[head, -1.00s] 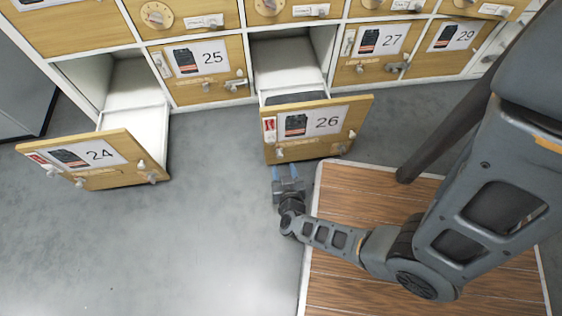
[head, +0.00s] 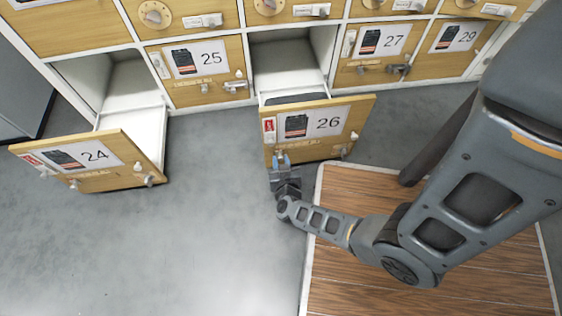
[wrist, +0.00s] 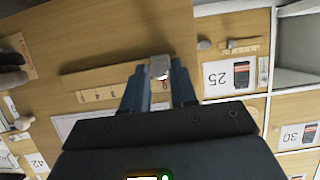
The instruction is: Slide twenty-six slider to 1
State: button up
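The drawer front numbered 26 (head: 355,112) stands pulled out of the cabinet, with a small slider knob (head: 280,154) low on its left side. In the wrist view the pale knob (wrist: 160,68) sits at the right end of a long slot (wrist: 100,75), beside a strip of small numbers (wrist: 97,95) that I cannot read surely. My gripper (head: 281,160) is at this knob; in the wrist view its blue fingers (wrist: 160,75) stand on either side of it. Whether they press on the knob is not clear. A second knob (head: 344,152) is on the front's lower right.
Drawer 24 (head: 125,180) also stands open at the left, with its own knobs. Doors 25 (head: 233,62), 27 (head: 409,45) and 29 (head: 475,35) are closed. A wooden platform (head: 340,270) lies below my arm. The grey floor (head: 200,240) between is clear.

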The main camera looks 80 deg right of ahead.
grip_shut()
jog(key=shift+s+d+p, duration=0.15)
jog(key=shift+s+d, duration=0.05)
jog(key=shift+s, duration=0.45)
jog(key=shift+s+d+p, duration=0.15)
jog(key=shift+s+d, duration=0.05)
jog(key=shift+s, duration=0.45)
jog(key=shift+o, duration=2.2)
grip_release()
